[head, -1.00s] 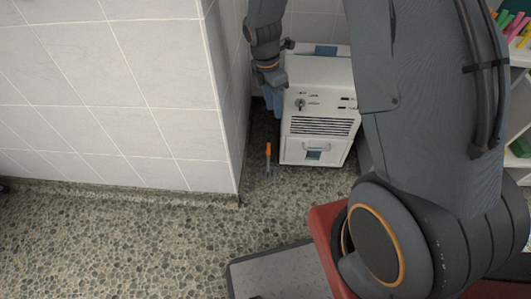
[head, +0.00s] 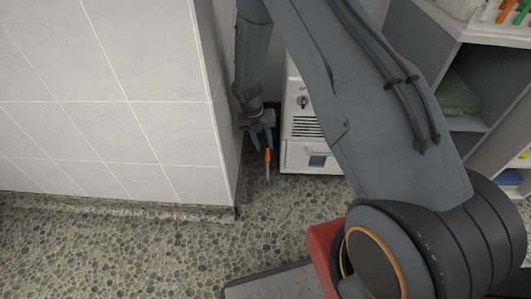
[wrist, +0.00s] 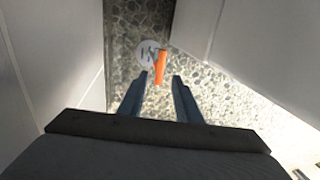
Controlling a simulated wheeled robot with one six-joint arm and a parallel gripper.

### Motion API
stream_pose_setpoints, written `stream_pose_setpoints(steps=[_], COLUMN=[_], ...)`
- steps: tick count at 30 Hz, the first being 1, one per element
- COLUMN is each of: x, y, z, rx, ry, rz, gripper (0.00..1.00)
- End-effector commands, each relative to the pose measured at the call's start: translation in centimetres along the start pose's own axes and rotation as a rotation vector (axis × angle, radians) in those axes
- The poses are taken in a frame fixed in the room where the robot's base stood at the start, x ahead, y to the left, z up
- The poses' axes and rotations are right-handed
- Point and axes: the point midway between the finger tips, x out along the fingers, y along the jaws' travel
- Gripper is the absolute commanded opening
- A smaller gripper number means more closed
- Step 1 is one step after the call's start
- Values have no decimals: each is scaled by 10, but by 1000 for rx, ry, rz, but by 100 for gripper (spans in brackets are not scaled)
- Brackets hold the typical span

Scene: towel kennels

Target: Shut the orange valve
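The orange valve handle (head: 267,157) stands upright in the narrow gap between the tiled wall and the white machine, low near the floor. In the wrist view the orange handle (wrist: 160,66) shows just beyond the fingertips, between their lines, with a round grey base (wrist: 149,52) beneath it on the floor. My gripper (head: 262,142) points down right above the handle in the head view. In the wrist view my gripper (wrist: 160,80) has its two fingers apart with nothing held between them. Whether a finger touches the handle cannot be told.
The tiled wall (head: 110,130) stands close on the left. The white machine (head: 310,155) stands close on the right, partly hidden by my arm. A shelf unit (head: 470,70) is at the right. The pebbled floor (head: 120,245) in front is clear.

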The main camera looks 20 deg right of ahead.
Motion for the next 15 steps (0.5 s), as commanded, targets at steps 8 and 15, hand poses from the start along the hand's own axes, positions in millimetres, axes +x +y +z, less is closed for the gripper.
stream_pose_setpoints(steps=[8, 15], x=[43, 49], y=[0, 0], z=[1, 0], rx=[1, 3], ry=[0, 0], rz=[0, 1], gripper=[31, 31])
